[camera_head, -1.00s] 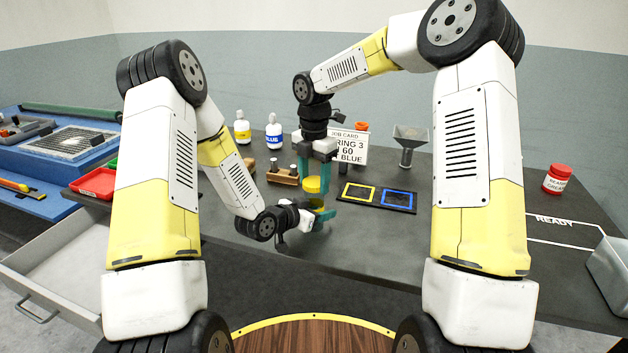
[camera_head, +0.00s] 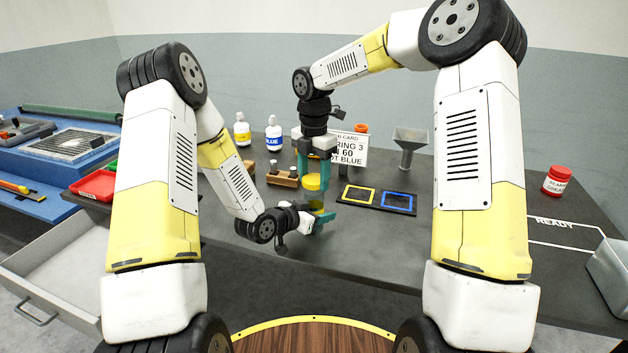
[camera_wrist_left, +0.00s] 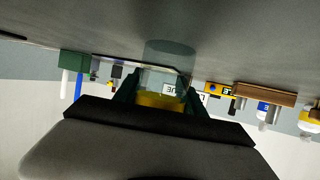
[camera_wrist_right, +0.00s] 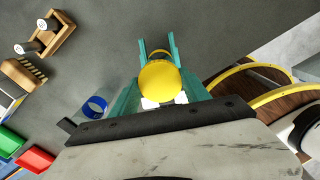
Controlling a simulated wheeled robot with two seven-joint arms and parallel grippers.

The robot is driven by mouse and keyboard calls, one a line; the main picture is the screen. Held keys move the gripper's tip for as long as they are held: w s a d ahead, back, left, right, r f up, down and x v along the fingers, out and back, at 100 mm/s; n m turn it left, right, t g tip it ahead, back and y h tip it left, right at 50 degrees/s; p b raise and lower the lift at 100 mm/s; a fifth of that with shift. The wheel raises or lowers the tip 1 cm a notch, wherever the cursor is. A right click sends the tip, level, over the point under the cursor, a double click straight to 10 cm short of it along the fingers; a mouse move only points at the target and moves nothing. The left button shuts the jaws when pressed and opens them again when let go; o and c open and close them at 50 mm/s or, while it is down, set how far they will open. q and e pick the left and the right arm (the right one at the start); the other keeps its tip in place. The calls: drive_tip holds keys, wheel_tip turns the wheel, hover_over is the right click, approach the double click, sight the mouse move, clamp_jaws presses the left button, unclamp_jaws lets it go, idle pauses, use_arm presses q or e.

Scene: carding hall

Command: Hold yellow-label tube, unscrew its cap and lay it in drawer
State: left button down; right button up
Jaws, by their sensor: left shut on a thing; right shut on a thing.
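The yellow-label tube (camera_head: 316,207) stands about upright above the table front, its yellow label partly covered by fingers. My left gripper (camera_head: 320,221) is shut on it from the side, low down. In the left wrist view the clear tube (camera_wrist_left: 168,62) shows between the fingers. The yellow cap (camera_head: 313,183) is on top, between the teal fingers of my right gripper (camera_head: 315,172), which is shut on it from above. In the right wrist view the cap's round top (camera_wrist_right: 160,82) fills the jaws. I cannot tell whether cap and tube still touch. An open grey drawer (camera_head: 62,262) is at the left.
A mat with yellow and blue frames (camera_head: 376,198) lies right of the grippers. A wooden rack (camera_head: 283,178), blue bottle (camera_head: 274,134) and job card (camera_head: 348,149) stand behind. A red tray (camera_head: 95,184) is left. The drawer's visible floor is clear.

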sight(314, 179)
drive_tip(key=shift+r, duration=0.4)
drive_tip(key=shift+r, duration=0.1)
drive_tip(key=shift+r, duration=1.9)
use_arm(q)
drive_tip(key=c, duration=0.6)
unclamp_jaws()
